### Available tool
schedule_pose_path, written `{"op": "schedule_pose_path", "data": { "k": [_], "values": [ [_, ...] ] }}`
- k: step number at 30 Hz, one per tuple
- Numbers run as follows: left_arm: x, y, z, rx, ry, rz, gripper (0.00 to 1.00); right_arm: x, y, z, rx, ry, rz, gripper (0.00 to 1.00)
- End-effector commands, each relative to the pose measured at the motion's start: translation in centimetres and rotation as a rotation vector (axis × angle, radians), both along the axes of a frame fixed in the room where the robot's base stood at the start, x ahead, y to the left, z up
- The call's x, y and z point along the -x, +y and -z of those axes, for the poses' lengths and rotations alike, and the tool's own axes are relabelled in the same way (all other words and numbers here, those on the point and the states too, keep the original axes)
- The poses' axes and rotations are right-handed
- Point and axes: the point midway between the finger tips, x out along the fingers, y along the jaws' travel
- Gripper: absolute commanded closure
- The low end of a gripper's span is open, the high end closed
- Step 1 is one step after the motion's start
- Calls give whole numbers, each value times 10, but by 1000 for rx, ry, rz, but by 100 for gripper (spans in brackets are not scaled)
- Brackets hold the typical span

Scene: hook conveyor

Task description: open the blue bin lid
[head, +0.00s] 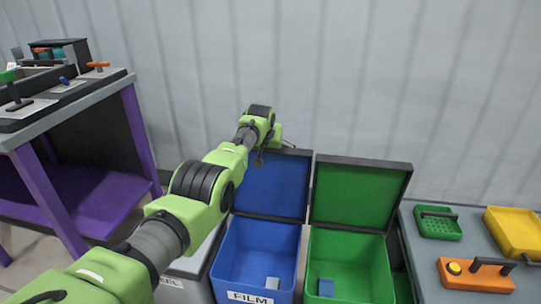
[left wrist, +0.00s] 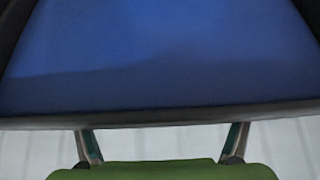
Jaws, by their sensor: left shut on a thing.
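The blue bin (head: 222,265) is labelled FILM and stands open, with a small grey block (head: 272,283) inside. Its blue lid (head: 270,185) is raised nearly upright behind the opening, against the wall side. My left gripper (head: 284,147) is at the lid's top edge, partly hidden by its own wrist. In the left wrist view the lid's blue face (left wrist: 160,60) and dark rim fill the top, and the two fingers of my left gripper (left wrist: 162,130) reach to the rim and are shut on it. My right gripper is not in view.
A green bin (head: 385,265) with its lid (head: 355,195) up stands just right. A purple-legged bench (head: 135,125) stands left. A corrugated wall is close behind.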

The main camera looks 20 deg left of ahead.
Motion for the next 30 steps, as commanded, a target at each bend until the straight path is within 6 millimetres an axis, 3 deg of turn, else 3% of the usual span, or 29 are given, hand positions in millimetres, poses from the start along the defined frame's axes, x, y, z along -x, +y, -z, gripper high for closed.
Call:
{"op": "schedule_pose_path", "data": {
  "k": [18,19,30],
  "values": [
    [0,0,5,0,2,-1,46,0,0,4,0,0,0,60],
    [0,0,6,0,3,-1,0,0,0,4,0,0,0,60],
    [0,0,3,1,3,0,0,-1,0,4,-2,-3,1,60]
  ]
}}
